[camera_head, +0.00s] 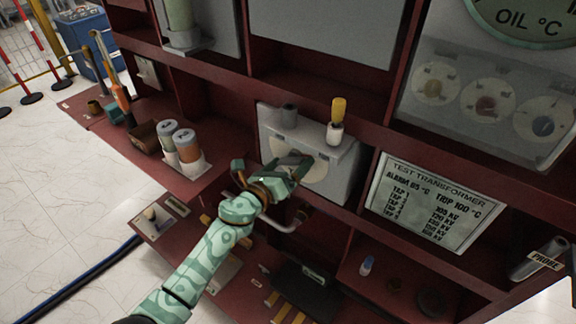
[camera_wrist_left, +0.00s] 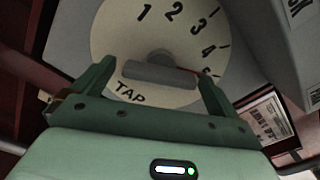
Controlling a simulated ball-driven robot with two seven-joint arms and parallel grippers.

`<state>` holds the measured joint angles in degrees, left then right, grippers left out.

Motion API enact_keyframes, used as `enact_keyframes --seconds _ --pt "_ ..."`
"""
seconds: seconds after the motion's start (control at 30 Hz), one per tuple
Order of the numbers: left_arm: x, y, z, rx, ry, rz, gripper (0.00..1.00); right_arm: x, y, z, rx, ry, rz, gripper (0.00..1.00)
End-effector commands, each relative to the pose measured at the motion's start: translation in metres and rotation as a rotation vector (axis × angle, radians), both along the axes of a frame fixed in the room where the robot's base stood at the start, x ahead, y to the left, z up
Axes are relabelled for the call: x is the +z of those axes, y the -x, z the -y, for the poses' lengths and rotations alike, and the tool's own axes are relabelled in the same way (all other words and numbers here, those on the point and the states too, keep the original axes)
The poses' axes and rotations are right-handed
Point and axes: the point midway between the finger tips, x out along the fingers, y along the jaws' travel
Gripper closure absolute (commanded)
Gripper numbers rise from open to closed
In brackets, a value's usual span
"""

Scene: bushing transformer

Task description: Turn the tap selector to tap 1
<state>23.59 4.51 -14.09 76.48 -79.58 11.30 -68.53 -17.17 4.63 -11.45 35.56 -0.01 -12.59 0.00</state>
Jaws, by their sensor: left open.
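The tap selector is a round cream dial (camera_wrist_left: 130,40) on the front of a grey box (camera_head: 345,165). In the left wrist view it carries the word TAP and numbers 1 to 4 along its upper right, with a further mark partly hidden by a finger. Its grey bar knob (camera_wrist_left: 158,74) lies nearly level, with a small red mark toward its right end, near the hidden mark. My left gripper (camera_head: 284,172) is in front of the dial. In the wrist view its open fingers (camera_wrist_left: 155,82) stand on either side of the knob; contact cannot be told.
A test transformer plate (camera_head: 431,203) is to the right. Two cans (camera_head: 187,145) stand on the red shelf at left. Red shelf edges surround the box. A grey pipe (camera_head: 285,222) is below.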

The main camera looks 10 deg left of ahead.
Motion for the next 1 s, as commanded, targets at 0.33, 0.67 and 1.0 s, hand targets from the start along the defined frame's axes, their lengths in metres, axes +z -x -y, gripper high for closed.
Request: enact_keyframes --seconds 0.33,0.67,1.0 --pt "0.0000 0.0004 -0.0003 0.000 0.000 0.000 0.47 0.0001 0.0001 0.0000 0.000 0.000 0.000 0.64" --pt "0.0003 0.0006 -0.0003 0.001 0.046 -0.019 0.46 0.0016 -0.0005 0.0000 0.000 0.000 0.001 0.64" --pt "0.0015 0.0009 0.0000 0.001 0.266 -0.110 0.46 0.0078 -0.0030 -0.0002 0.000 0.000 0.007 0.64"
